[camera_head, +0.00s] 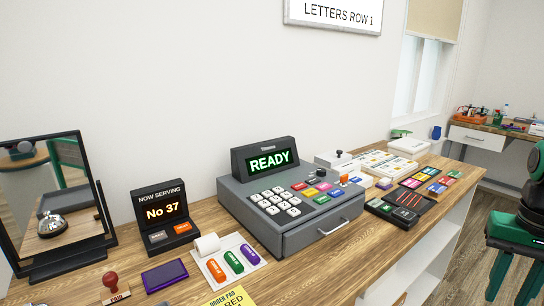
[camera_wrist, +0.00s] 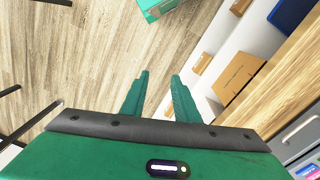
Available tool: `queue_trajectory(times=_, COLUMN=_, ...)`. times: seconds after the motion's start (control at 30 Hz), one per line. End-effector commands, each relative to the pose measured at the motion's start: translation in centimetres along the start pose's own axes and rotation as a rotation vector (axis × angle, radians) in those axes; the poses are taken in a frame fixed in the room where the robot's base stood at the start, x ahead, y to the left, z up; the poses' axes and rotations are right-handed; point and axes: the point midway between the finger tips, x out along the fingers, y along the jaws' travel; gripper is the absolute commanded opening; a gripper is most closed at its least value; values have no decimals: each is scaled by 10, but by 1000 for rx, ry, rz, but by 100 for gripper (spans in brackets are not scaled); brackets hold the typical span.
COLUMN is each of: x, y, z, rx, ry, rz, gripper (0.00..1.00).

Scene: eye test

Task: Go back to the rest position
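My gripper (camera_head: 513,285) hangs at the right edge of the head view, over the floor and to the right of the counter. Its green fingers point down, with a gap between them. In the wrist view my gripper (camera_wrist: 159,85) is open, and nothing is between the two green fingers. Wooden floor lies beneath it. Part of my arm is cut off by the right edge of the head view.
The wooden counter (camera_head: 408,248) carries a grey cash register (camera_head: 262,225) reading READY, a number display (camera_head: 161,222), a mirror and small items. Under it, white shelves hold cardboard boxes (camera_wrist: 238,76). A desk (camera_head: 476,136) stands at the far right.

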Motion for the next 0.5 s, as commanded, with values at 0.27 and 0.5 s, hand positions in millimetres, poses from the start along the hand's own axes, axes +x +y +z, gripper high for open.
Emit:
queue_trajectory(times=0.27, x=37, y=15, z=65, rx=-59, ry=-25, rz=-43, gripper=28)
queue_trajectory(times=0.5, x=39, y=15, z=68, rx=-62, ry=-26, rz=-45, gripper=28)
